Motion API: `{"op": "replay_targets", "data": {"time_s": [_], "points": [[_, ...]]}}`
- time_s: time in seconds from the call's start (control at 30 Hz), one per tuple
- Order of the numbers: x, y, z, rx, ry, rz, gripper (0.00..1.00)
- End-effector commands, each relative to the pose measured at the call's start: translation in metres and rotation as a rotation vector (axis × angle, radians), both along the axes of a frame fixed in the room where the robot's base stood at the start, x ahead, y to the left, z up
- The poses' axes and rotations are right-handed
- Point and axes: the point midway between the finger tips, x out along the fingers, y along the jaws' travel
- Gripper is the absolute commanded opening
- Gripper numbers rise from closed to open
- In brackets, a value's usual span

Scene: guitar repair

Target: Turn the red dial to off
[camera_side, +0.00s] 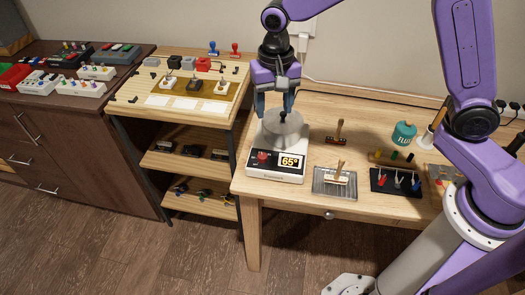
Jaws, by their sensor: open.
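The red dial (263,157) is a small round knob on the front panel of a white hot-plate-like device (277,175). A display beside the dial reads 65° in yellow. A round metal pot or lid with a knob (283,124) sits on top of the device. My gripper (274,108) points down over the metal pot, its fingers apart and near the lid knob. Nothing clear shows between the fingers, and whether they touch the pot is hard to tell. The gripper is above and behind the dial.
A metal tray with a brush (335,182) and a black holder with colored tools (396,182) stand to the right. A green flux jar (404,134) is behind them. A wooden shelf unit (130,100) stands to the left. Bare tabletop (310,107) lies behind the device.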

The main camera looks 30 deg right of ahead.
Motion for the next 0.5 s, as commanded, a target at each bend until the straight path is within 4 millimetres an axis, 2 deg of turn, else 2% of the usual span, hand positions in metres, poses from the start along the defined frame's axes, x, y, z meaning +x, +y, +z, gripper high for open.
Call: {"op": "replay_targets", "data": {"time_s": [0.1,0.2,0.37,0.5], "points": [[0.023,0.004,-0.011,-0.003,0.003,-0.121,0.57],[0.033,0.006,-0.016,-0.003,0.004,-0.181,0.57],[0.038,0.006,-0.023,-0.003,0.004,-0.211,0.57],[0.037,0.005,-0.039,-0.005,0.006,-0.210,0.57]]}}
